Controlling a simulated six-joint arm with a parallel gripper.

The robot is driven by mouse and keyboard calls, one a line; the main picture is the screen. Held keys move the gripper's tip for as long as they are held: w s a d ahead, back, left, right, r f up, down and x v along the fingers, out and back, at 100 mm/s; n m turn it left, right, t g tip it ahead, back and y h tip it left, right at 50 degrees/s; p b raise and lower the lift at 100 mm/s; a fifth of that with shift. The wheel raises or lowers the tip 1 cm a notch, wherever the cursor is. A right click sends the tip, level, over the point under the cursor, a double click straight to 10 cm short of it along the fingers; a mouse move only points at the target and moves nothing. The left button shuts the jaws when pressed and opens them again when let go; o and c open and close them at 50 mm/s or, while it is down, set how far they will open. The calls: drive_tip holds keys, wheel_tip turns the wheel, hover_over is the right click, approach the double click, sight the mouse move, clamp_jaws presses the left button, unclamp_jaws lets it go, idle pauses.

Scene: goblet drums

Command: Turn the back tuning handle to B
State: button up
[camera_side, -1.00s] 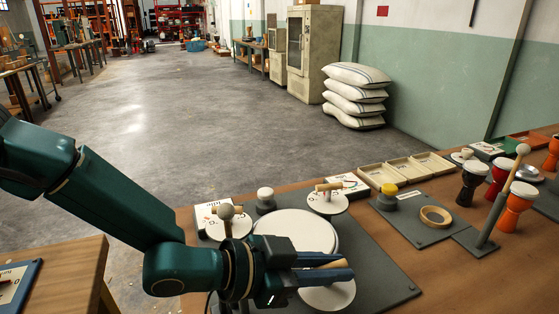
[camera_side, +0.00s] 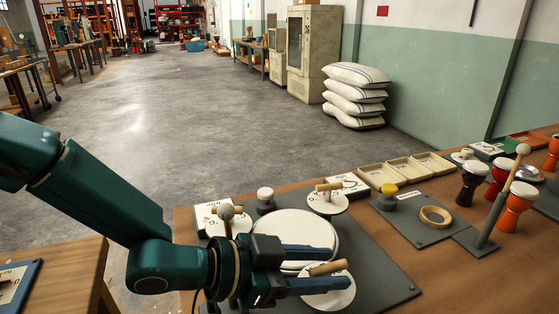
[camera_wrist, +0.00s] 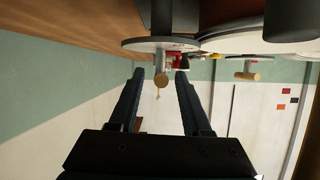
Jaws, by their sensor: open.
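The near handle (camera_side: 327,268) sits on a disc (camera_side: 330,296) at the front. My gripper (camera_side: 348,268) is open, with one finger on each side of the near handle. In the wrist view the handle (camera_wrist: 160,82) shows end-on between the open fingertips (camera_wrist: 160,72), with gaps on both sides. The other handle (camera_wrist: 247,76) is to the right. Lettering on the discs is too small to read.
A yellow knob (camera_side: 389,189), a wooden ring (camera_side: 435,215) and a leaning mallet (camera_side: 505,195) are to the right. Shallow wooden trays (camera_side: 400,170) lie at the back.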

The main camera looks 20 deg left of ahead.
sight(324, 267)
drive_tip(key=shift+v, duration=1.8)
